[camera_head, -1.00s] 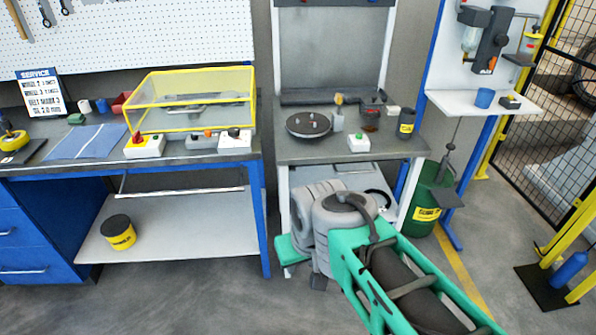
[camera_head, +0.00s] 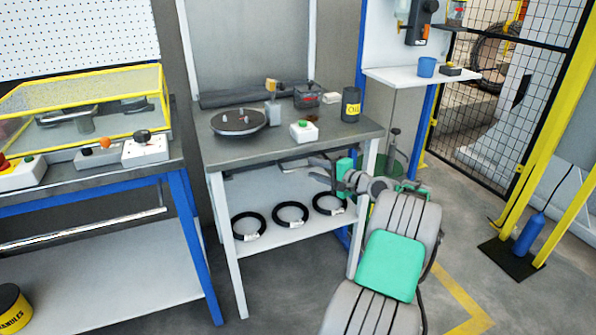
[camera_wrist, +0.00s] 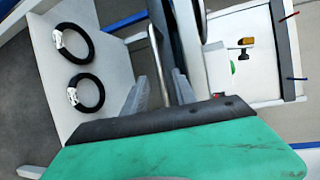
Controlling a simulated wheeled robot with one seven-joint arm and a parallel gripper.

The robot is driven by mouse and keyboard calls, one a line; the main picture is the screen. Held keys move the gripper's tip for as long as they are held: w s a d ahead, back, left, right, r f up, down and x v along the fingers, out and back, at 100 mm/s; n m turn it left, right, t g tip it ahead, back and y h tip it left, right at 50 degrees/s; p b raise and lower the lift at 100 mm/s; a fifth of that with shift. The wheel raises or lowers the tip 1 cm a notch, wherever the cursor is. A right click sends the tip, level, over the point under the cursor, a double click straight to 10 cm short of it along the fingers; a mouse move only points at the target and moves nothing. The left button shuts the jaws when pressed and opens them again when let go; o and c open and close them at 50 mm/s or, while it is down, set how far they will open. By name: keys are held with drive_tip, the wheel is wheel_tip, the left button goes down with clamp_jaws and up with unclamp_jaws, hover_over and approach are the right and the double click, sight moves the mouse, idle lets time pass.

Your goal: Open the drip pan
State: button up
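No drip pan can be clearly made out. A dark, shallow shape (camera_head: 262,158) shows under the tabletop of the middle bench in the head view, and I cannot tell if it is the pan. My gripper (camera_head: 314,170) is at the front right of this bench, just below the tabletop edge. Its two fingers are apart in the head view. In the wrist view, my gripper (camera_wrist: 160,82) has a thin metal bar (camera_wrist: 153,58) running between or just beyond its fingers. I cannot tell whether they touch it.
Several black coils (camera_head: 290,212) lie on the lower shelf (camera_head: 285,236). The bench top (camera_head: 225,152) holds a dark turntable (camera_head: 239,121), a green-button box (camera_head: 304,131) and a dark can (camera_head: 350,104). The bench's front right leg (camera_head: 362,225) stands close to my arm.

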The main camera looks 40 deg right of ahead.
sight(306, 167)
drive_tip(key=x, duration=0.6)
drive_tip(key=shift+w+a+b, duration=0.1)
drive_tip(key=shift+w+b, duration=0.1)
drive_tip(key=shift+b, duration=0.2)
drive_tip(key=shift+c, duration=0.4)
clamp_jaws()
idle(0.5)
